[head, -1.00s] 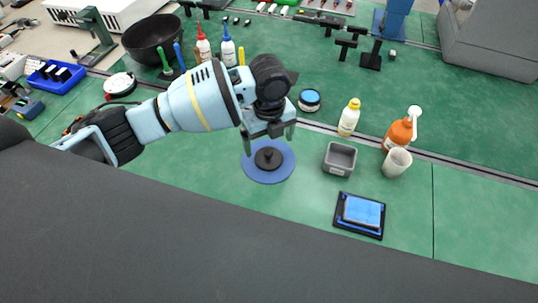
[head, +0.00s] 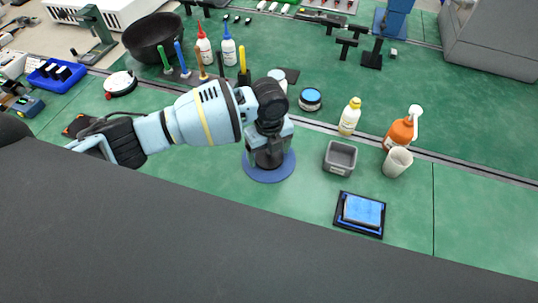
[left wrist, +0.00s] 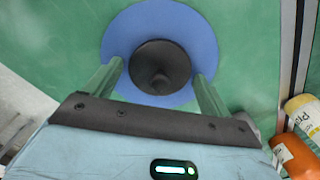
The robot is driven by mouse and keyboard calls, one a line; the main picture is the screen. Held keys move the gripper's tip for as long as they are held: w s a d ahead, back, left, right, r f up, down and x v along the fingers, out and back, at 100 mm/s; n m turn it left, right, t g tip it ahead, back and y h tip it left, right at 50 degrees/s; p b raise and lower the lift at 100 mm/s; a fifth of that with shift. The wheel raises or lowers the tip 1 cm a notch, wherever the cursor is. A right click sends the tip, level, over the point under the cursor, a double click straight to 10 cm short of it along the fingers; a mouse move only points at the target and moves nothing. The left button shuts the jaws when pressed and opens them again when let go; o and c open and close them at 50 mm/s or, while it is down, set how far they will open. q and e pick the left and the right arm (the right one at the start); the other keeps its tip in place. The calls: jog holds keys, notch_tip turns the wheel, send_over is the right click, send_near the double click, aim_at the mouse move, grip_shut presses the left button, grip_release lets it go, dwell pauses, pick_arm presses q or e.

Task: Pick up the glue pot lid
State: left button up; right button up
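The glue pot lid, a dark round lid with a small central knob (left wrist: 158,55), is over a blue round mat (left wrist: 205,40) in the left wrist view. In the head view the blue mat (head: 264,176) shows under my left gripper (head: 270,155), which hides most of the lid. In the left wrist view the two fingers of my left gripper (left wrist: 158,74) are apart, one on each side of the lid. I cannot tell whether they touch it. My right gripper is not in view.
A grey bin (head: 340,158), a yellow-capped bottle (head: 349,118), an orange bottle (head: 399,134) and a white cup (head: 397,162) stand to the right. A blue pad in a black tray (head: 362,213) lies nearer. A black bowl (head: 152,36) and squeeze bottles stand behind.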

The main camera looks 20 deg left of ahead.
aim_at(268, 151)
pick_arm(q)
jog(key=c, duration=0.7)
jog(key=shift+c, duration=0.2)
jog(key=shift+r, duration=0.15)
jog(key=shift+r, duration=0.2)
notch_tip(268, 151, up, 3)
jog(key=shift+r, duration=0.1)
jog(key=s+a, duration=0.1)
jog(key=s, duration=0.4)
jog(key=s+a, duration=0.2)
jog(key=s, duration=0.3)
jog(key=s+a+r+p, duration=0.1)
jog(key=s, duration=0.4)
jog(key=shift+s+a, duration=0.15)
jog(key=shift+a, duration=0.15)
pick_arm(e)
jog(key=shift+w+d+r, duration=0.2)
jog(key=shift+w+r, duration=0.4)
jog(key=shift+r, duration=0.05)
